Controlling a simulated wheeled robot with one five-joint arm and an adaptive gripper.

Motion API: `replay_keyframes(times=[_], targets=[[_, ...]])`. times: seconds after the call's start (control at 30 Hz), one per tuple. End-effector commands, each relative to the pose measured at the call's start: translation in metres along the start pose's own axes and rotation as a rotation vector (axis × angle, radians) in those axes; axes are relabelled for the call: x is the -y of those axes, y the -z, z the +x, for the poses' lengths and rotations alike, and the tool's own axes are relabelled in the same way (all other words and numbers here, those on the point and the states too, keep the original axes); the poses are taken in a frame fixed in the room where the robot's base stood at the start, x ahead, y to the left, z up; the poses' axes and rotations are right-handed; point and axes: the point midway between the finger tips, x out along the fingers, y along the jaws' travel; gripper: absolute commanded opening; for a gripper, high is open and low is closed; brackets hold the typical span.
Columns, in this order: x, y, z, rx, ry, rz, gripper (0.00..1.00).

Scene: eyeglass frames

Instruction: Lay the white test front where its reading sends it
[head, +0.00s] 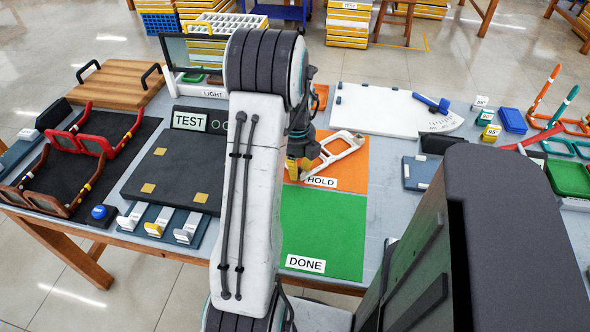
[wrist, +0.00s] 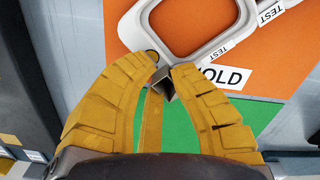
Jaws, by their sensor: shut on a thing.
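The white test front (head: 345,157) is over the orange HOLD mat (head: 352,178); I cannot tell whether it touches the mat. It also shows in the wrist view (wrist: 131,30), with TEST labels on its rim. My gripper (head: 301,165) has its yellow fingers closed together at the front's near edge; they also show in the wrist view (wrist: 161,72). A small metal piece shows between the fingertips. The green DONE mat (head: 325,230) lies nearer and is bare. The dark test station (head: 175,165) has a TEST sign (head: 189,121); my arm hides part of its panel.
Red glasses (head: 97,141) and brown glasses (head: 48,204) lie on a dark mat at left. A white board with a blue-handled tool (head: 432,103) is behind right. A green tray (head: 569,178) and upright orange and teal frames are far right.

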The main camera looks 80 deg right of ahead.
Motion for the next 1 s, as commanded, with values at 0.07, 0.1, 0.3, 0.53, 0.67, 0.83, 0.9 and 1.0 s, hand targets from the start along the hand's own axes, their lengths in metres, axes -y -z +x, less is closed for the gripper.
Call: replay_keyframes(times=[0.07,0.1,0.3,0.53,0.67,0.83,0.9,1.0], targets=[[0.0,0.0,-0.001,0.001,0.0,0.0,0.0],[0.0,0.0,-0.001,0.001,0.0,0.0,0.0],[0.0,0.0,0.003,0.0,0.0,-0.001,0.0],[0.0,0.0,0.002,0.0,0.0,-0.001,0.39],[0.0,0.0,0.002,0.0,0.0,-0.001,0.4],[0.0,0.0,0.0,0.0,0.0,-0.001,0.4],[0.0,0.0,-0.004,0.0,0.0,-0.001,0.4],[0.0,-0.001,-0.013,0.003,0.001,-0.001,0.4]])
